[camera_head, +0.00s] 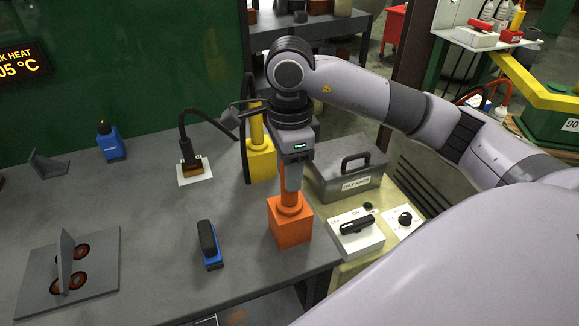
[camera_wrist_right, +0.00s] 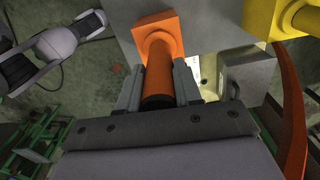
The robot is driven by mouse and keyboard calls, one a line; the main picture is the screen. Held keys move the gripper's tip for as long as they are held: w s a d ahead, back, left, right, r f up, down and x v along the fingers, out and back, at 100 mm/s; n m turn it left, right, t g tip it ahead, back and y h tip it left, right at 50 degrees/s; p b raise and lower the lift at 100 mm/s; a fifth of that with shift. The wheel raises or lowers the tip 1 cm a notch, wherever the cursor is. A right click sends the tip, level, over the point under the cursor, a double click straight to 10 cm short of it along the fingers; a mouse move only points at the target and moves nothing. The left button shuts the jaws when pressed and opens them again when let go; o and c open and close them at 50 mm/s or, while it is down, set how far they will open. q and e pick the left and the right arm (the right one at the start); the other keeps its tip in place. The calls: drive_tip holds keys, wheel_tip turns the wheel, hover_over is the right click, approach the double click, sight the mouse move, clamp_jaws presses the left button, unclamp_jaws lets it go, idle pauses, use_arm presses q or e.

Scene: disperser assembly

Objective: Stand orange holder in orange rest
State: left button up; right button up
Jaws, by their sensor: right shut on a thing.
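The orange holder (camera_head: 289,198) is an upright orange cylinder, also seen in the right wrist view (camera_wrist_right: 158,82) with a dark band near my palm. Its lower end meets the top of the orange rest (camera_head: 290,228), a square block on the bench near the front right edge. The rest also shows in the wrist view (camera_wrist_right: 150,35). How deep the holder sits in it is hidden. My right gripper (camera_head: 291,180) points down from above, its fingers closed on both sides of the holder. My left gripper is not in view.
A yellow holder in a yellow rest (camera_head: 261,163) stands just behind. A grey lidded box (camera_head: 346,174) and a switch panel (camera_head: 356,234) are to the right. A blue-black tool (camera_head: 209,245) lies to the left. The bench between has bare room.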

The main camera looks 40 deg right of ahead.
drive_tip(key=o, duration=1.1)
drive_tip(key=shift+o, duration=0.2)
wheel_tip(320, 180, up, 5)
drive_tip(key=shift+r, duration=1.1)
drive_tip(key=shift+d, duration=0.15)
